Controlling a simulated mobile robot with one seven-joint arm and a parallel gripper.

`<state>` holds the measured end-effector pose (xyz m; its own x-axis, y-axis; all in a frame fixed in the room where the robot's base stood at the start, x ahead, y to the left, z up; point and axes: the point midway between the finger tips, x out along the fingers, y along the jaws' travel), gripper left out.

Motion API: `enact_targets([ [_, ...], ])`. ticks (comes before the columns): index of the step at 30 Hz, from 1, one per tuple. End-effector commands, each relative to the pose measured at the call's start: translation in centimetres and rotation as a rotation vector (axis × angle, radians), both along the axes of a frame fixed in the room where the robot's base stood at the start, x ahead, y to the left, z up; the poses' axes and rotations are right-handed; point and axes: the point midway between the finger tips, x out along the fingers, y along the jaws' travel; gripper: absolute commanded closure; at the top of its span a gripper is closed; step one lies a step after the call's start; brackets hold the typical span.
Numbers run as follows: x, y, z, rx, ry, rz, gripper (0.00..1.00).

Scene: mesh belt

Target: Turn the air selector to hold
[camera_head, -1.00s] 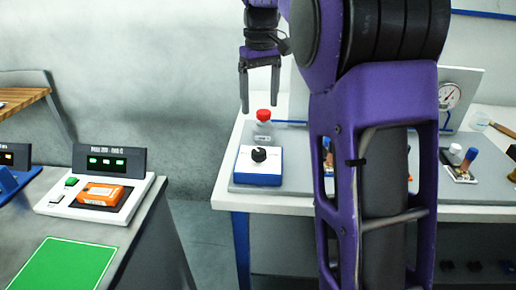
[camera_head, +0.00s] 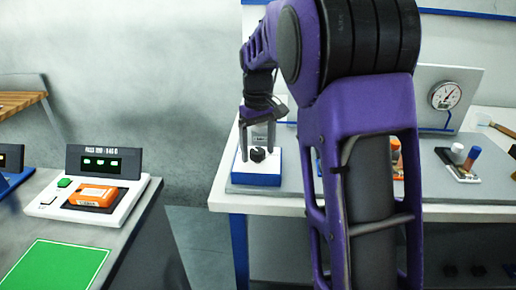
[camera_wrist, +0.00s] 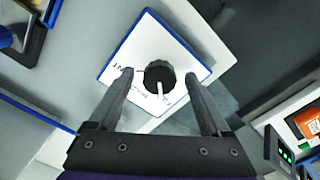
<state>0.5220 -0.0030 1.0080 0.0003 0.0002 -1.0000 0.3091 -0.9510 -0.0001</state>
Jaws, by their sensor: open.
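The air selector is a black round knob (camera_head: 257,155) on a blue box with a white top (camera_head: 262,178), at the left end of the bench. In the wrist view the knob (camera_wrist: 160,77) has a white pointer line toward the lower part of the picture, and dark lettering shows on the white plate (camera_wrist: 150,40), too small to read surely. My gripper (camera_head: 258,150) is open and empty above the box, with its fingers on either side of the knob. In the wrist view my gripper (camera_wrist: 160,82) has the knob between and beyond its fingertips; contact cannot be told.
A pressure gauge (camera_head: 445,96) stands on a panel at the right, with small bottles (camera_head: 465,157) on the bench. A scale with an orange pack (camera_head: 93,196) and a green mat (camera_head: 60,266) lie on the left table. My arm hides the bench's middle.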

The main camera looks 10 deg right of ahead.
Motion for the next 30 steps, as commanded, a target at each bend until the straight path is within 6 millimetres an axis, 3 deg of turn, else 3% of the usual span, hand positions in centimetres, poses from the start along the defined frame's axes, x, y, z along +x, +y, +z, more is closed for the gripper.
enact_targets([
  [3, 0.0, -0.01, 0.02, 0.0, 0.0, 0.0, 0.2],
  [16, -0.01, -0.01, 0.06, 0.0, 0.0, 0.0, 0.97],
  [30, -0.05, 0.05, 0.31, 0.0, 0.002, -0.106, 1.0],
])
